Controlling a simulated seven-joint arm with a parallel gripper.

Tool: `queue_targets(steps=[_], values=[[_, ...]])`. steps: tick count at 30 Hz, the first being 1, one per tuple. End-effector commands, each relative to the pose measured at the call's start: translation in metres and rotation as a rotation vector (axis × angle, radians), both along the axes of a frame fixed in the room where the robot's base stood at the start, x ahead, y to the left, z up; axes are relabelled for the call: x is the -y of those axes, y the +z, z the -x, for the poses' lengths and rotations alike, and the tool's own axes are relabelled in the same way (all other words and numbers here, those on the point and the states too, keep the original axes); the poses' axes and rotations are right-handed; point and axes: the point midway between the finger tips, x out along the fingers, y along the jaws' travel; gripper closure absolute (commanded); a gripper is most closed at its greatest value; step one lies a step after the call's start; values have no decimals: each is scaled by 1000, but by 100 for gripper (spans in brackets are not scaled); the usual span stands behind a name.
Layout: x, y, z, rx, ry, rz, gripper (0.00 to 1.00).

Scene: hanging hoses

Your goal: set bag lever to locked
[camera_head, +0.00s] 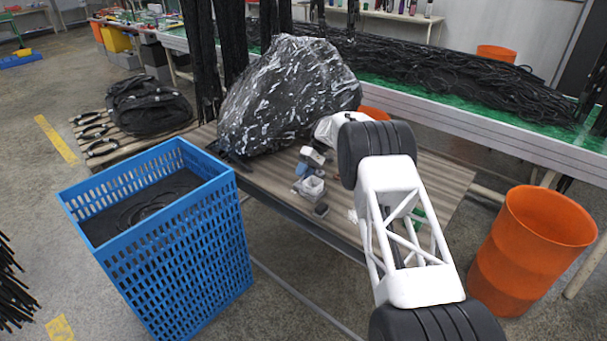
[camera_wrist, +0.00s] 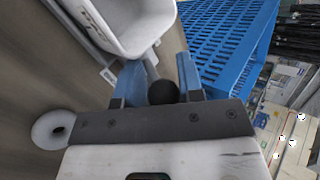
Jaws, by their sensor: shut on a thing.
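A large black bag (camera_head: 290,92) with white flecks stands on the wooden-topped table (camera_head: 440,180), behind my gripper. My gripper (camera_wrist: 160,82) has two blue fingers, one on each side of a dark round knob (camera_wrist: 163,92). I take the knob to be the end of the bag lever. It is held between the fingers, and a short grey piece shows just beyond it. In the head view my gripper (camera_head: 303,172) is low over the table, in front of the bag. The lever itself is mostly hidden there, so its setting cannot be read.
A small white tray-like part (camera_wrist: 130,25) is just beyond the fingers. Black hoses (camera_head: 203,60) hang behind.

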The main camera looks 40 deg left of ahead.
Motion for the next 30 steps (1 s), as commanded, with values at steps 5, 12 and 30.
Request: queue_targets(steps=[5, 12, 30], values=[[-2, -7, 8, -11, 7, 8, 100], [-2, -6, 7, -9, 6, 7, 48], [0, -1, 1, -1, 1, 2, 46]])
